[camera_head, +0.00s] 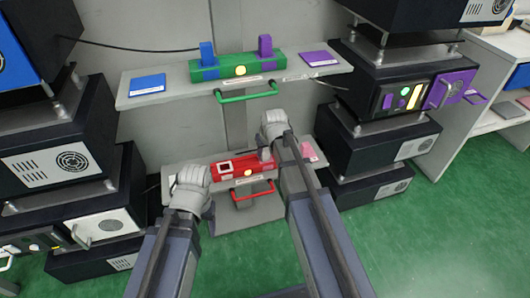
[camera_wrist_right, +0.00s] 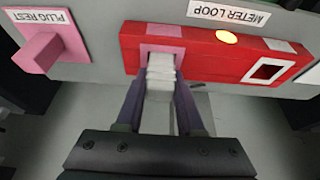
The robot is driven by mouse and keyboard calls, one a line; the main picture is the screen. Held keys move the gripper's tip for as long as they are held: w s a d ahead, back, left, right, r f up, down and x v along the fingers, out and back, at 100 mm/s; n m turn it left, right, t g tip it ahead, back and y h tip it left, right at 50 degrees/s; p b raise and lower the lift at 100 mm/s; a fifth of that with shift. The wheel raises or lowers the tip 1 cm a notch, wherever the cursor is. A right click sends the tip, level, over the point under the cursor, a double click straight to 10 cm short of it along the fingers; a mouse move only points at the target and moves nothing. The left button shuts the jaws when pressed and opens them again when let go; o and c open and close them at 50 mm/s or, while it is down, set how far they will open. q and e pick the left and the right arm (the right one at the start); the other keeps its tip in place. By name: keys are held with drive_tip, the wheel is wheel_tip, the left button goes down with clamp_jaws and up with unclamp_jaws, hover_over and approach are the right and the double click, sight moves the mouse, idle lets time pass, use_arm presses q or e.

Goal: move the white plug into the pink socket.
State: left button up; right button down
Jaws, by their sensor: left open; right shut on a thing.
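My right gripper (camera_wrist_right: 160,98) is shut on the white plug (camera_wrist_right: 160,70) in the right wrist view. The plug's far end is at the pink socket (camera_wrist_right: 163,49) on the red fixture and covers most of its opening. I cannot tell how deep the plug sits. In the head view my right gripper (camera_head: 268,145) is at the right end of the red fixture (camera_head: 245,180); the plug is mostly hidden there. The white-framed socket (camera_wrist_right: 268,70) at the fixture's other end is empty. My left gripper (camera_head: 193,178) is open and empty, left of the fixture.
Above, a shelf carries a green fixture (camera_head: 238,67) with a blue and a purple plug. Equipment stacks flank both sides. Green floor (camera_head: 430,240) is clear at right.

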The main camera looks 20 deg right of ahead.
drive_tip(key=shift+f, duration=0.2)
drive_tip(key=c, duration=0.5)
unclamp_jaws()
drive_tip(key=shift+r, duration=0.1)
drive_tip(key=p+v, duration=0.7)
drive_tip(key=v, duration=0.1)
drive_tip(key=s+a+n+g, duration=0.1)
drive_tip(key=s+a, duration=0.3)
drive_tip(key=s, duration=0.3)
drive_tip(key=s+a+f+n+g+h, duration=0.1)
drive_tip(key=s+a+g, duration=0.1)
drive_tip(key=s+a, duration=0.2)
drive_tip(key=s+a+n+g, duration=0.1)
drive_tip(key=s+a, duration=0.4)
drive_tip(key=s, duration=0.5)
drive_tip(key=shift+a+f+g+h, duration=0.1)
drive_tip(key=shift+f+g+h, duration=0.2)
drive_tip(key=shift+f+g, duration=0.1)
